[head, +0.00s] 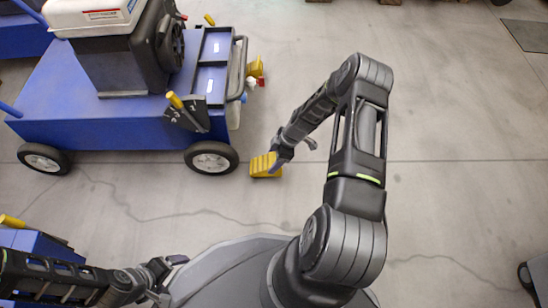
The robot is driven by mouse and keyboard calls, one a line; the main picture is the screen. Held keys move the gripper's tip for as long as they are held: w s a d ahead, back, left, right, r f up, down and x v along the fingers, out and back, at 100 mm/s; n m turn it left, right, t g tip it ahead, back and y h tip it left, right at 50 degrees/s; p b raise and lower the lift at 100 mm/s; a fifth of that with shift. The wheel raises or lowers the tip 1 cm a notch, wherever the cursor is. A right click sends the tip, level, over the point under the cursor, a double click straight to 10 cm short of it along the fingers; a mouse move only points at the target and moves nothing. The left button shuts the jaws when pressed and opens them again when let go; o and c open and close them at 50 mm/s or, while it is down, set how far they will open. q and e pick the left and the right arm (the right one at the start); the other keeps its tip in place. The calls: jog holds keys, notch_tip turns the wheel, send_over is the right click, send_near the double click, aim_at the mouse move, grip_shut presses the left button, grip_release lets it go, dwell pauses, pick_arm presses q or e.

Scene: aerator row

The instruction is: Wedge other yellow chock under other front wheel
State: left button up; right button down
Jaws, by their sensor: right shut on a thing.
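The yellow chock (264,165) is a ribbed wedge low at the floor, just right of the near front wheel (211,158) of the blue cart (110,105). A small gap shows between chock and tyre. My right gripper (278,160) reaches down from the upper right and is shut on the chock's right end. Its fingertips are partly hidden by the hand. I cannot tell whether the chock touches the floor. My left gripper (168,278) is at the bottom left, away from the cart, with its fingers apart and empty.
A rear wheel (43,158) stands at the cart's left. Yellow and red fittings (256,72) stick out from the cart's right end. Another blue machine (40,245) is at the lower left. Grey floor (460,150) to the right is clear.

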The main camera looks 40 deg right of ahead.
aim_at(252, 167)
jog(key=shift+w+a+f+b, duration=0.25)
jog(key=shift+w+a+f, duration=0.15)
jog(key=shift+f, duration=0.2)
jog(key=shift+w+a+f+b, duration=0.25)
jog(key=shift+a+f, duration=0.15)
jog(key=shift+f, duration=0.15)
jog(key=shift+w+a+b, duration=0.3)
jog(key=shift+w+a, duration=0.4)
jog(key=shift+a, duration=0.25)
jog(key=shift+w+a+b, duration=0.25)
jog(key=shift+w+a, duration=0.45)
jog(key=shift+a, duration=0.25)
jog(key=shift+w+a, duration=0.65)
jog(key=shift+a, duration=0.15)
jog(key=c, duration=0.6)
grip_release()
jog(key=shift+a+r, duration=0.1)
jog(key=o, duration=0.4)
jog(key=shift+c, duration=0.2)
jog(key=shift+s, duration=0.1)
